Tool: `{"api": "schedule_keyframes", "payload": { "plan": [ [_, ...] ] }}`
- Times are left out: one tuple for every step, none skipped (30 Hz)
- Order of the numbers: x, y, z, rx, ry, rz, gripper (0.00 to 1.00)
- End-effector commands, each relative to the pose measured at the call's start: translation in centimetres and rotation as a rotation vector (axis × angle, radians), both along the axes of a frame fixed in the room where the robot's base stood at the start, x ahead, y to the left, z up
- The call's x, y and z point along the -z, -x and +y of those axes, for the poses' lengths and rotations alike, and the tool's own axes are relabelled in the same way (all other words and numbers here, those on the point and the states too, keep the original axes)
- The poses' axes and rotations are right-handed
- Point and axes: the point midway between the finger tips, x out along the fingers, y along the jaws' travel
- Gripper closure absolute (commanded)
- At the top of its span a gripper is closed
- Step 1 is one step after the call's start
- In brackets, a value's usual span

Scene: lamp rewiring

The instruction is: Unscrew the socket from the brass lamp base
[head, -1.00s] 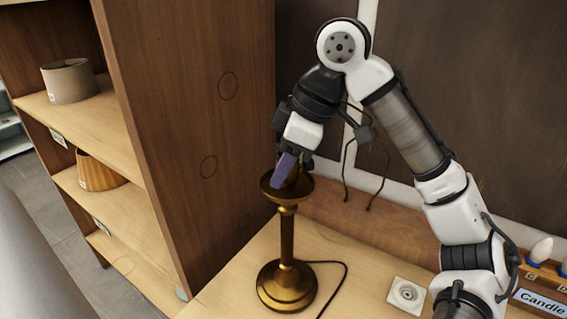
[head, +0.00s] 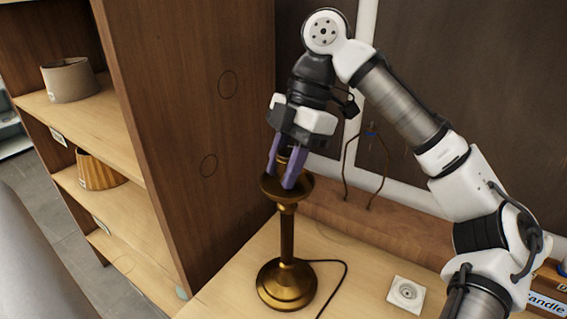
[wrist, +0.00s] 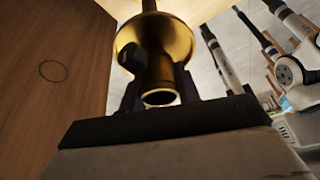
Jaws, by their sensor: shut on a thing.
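The brass lamp base (head: 287,284) stands upright on the bench in the head view, with a slim column and a dish-shaped cup at its top. My gripper (head: 280,180) points down over this cup, its two purple fingers on either side of the socket (head: 284,159). It is shut on the socket. The wrist view shows the brass socket (wrist: 157,76) between the dark fingers, its round open end facing the camera and a black knob on its side. The socket appears in line with the base. The joint between them is mostly hidden by the fingers and cup.
A wooden shelf unit (head: 190,130) stands close on the left, holding a grey shade (head: 69,80) and a pleated yellow shade (head: 97,171). A black cord (head: 341,281) runs from the base. A white square plate (head: 406,294) lies to the right. A wire harp (head: 350,176) stands behind.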

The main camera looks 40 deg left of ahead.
Motion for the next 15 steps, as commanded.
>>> {"api": "schedule_keyframes", "payload": {
  "plan": [
    [-0.09, -0.05, -0.04, -0.052, 0.004, -0.001, 0.88],
    [-0.09, -0.01, -0.05, -0.088, 0.004, -0.002, 0.88],
    [-0.09, 0.00, -0.08, -0.134, 0.006, -0.002, 0.88],
    [-0.10, 0.01, -0.10, -0.169, 0.005, 0.000, 0.88],
    [-0.10, 0.00, -0.12, -0.201, 0.006, 0.000, 0.88],
    [-0.12, 0.04, -0.14, -0.248, 0.007, 0.000, 0.88],
    [-0.10, 0.05, -0.17, -0.278, 0.007, 0.001, 0.88],
    [-0.10, 0.03, -0.20, -0.307, 0.007, 0.002, 0.88],
    [-0.10, 0.07, -0.21, -0.342, 0.006, 0.002, 0.88],
    [-0.07, 0.06, -0.22, -0.363, 0.005, 0.004, 0.88],
    [-0.09, 0.06, -0.23, -0.379, 0.005, 0.003, 0.88],
    [-0.08, 0.06, -0.24, -0.396, 0.004, 0.004, 0.88],
    [-0.05, 0.05, -0.26, -0.405, 0.004, 0.005, 0.88],
    [-0.04, 0.06, -0.27, -0.410, 0.003, 0.006, 0.88],
    [-0.04, 0.06, -0.26, -0.413, 0.003, 0.007, 0.88]
  ]
}}
